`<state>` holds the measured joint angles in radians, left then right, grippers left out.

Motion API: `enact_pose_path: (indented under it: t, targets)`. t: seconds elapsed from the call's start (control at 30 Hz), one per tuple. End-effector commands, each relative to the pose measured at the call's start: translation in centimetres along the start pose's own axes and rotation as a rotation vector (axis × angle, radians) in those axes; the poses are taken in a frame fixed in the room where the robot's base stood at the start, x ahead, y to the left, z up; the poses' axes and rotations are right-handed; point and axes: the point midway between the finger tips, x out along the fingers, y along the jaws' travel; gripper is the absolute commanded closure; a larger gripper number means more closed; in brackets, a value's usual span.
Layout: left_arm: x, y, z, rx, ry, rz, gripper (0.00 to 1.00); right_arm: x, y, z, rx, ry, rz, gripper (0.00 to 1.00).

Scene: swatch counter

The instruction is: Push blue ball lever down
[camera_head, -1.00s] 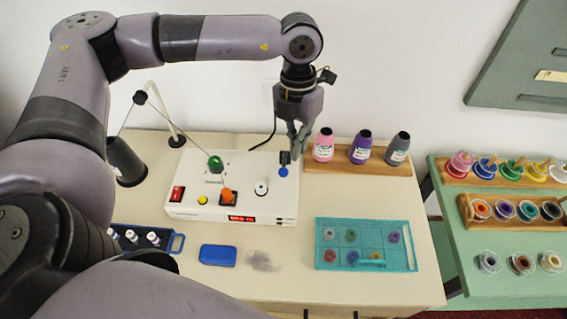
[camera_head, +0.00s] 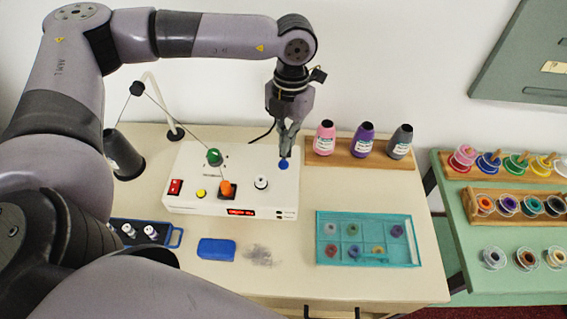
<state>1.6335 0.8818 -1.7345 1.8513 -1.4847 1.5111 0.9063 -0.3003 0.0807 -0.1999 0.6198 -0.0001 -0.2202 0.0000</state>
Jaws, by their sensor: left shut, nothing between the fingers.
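The blue ball lever (camera_head: 283,165) stands at the right rear of the white control box (camera_head: 220,180). My left gripper (camera_head: 286,153) is shut and empty, pointing down. Its fingertips are right at the blue ball, just above or touching it; I cannot tell which. The lever's stem and slot are mostly hidden behind the fingers. My right gripper is not in view.
A wooden rack (camera_head: 365,160) with pink, purple and grey bottles stands close to the right of the gripper. A teal tray (camera_head: 368,262) lies at front right. A black lamp (camera_head: 124,155) stands at left.

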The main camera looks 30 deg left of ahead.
Motion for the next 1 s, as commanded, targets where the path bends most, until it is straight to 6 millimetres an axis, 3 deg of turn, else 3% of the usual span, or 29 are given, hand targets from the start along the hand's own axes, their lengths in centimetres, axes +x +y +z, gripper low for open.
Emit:
enact_pose_path:
  t: [0.03, 0.23, 0.77, 1.0]
  targets:
    - [1.0, 0.0, 0.0, 0.000, 0.000, 0.000, 1.00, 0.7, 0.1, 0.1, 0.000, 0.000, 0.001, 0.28]
    - [2.6, 0.0, 0.0, -0.001, -0.001, 0.000, 1.00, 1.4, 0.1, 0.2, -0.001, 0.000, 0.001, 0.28]
    - [3.2, 0.0, 0.0, 0.000, -0.001, 0.000, 1.00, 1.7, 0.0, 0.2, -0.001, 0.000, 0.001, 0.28]
    - [5.7, 0.0, 0.3, -0.001, -0.001, -0.001, 1.00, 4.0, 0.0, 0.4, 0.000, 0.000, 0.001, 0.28]
